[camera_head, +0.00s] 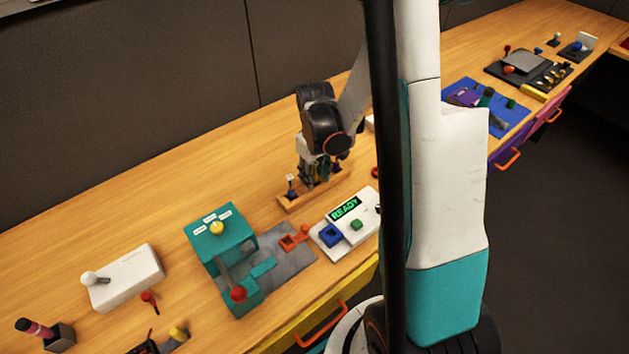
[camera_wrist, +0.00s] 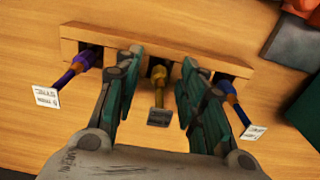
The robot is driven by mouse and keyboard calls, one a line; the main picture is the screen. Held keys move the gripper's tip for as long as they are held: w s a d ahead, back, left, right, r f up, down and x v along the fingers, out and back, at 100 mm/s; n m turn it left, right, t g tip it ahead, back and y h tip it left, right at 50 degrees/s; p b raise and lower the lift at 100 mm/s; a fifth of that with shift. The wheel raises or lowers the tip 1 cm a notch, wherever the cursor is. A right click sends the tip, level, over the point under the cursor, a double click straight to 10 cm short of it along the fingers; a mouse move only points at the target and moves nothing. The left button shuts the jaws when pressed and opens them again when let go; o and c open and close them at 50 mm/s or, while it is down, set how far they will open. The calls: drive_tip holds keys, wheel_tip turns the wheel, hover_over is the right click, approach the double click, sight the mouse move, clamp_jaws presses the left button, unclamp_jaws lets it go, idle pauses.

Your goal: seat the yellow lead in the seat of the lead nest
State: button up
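The lead nest is a wooden block (camera_wrist: 115,38) with several slots, and it also shows in the head view (camera_head: 315,194). The yellow lead (camera_wrist: 158,84) lies at its middle slot in the wrist view, with a small tag (camera_wrist: 160,117) at its near end. I cannot tell how deep its far end sits. A purple lead (camera_wrist: 80,64) is at the left slot and a blue lead (camera_wrist: 232,98) at the right slot. My gripper (camera_wrist: 162,58) is open, one finger on each side of the yellow lead, with visible gaps. In the head view my gripper (camera_head: 319,178) is down at the nest and hides the yellow lead.
A white panel with a READY display (camera_head: 345,208) stands close in front of the nest. A teal box with a yellow knob (camera_head: 217,228) and a grey plate (camera_head: 288,262) are to its left. The wooden bench behind the nest is clear.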

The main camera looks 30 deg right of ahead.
clamp_jaws()
drive_tip(key=shift+r, duration=0.15)
